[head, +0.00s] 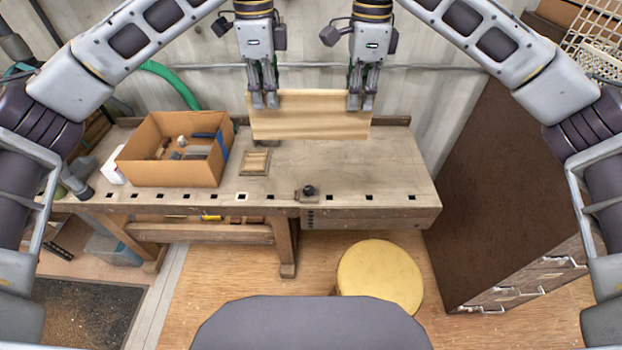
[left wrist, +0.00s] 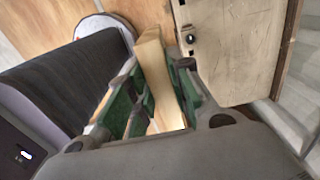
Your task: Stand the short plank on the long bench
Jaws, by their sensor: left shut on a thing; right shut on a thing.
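The short plank (head: 310,115) is pale wood and hangs lengthwise between my two grippers, above the back of the long bench (head: 350,165). My left gripper (head: 265,101) is shut on the plank near its left end. My right gripper (head: 361,102) is shut on it near its right end. In the left wrist view the plank (left wrist: 152,65) runs edge-on between the green-padded fingers of my left gripper (left wrist: 160,100). The bench (left wrist: 232,45) also shows there, to the right. Clear space appears between the plank and the bench top.
An open cardboard box (head: 170,177) with several small items stands on the bench's left part. A small wooden frame (head: 255,162) lies beside it. A dark knob (head: 308,190) is at the front edge. The bench's right part is clear. A yellow stool (head: 380,275) and a brown cabinet (head: 500,190) are nearby.

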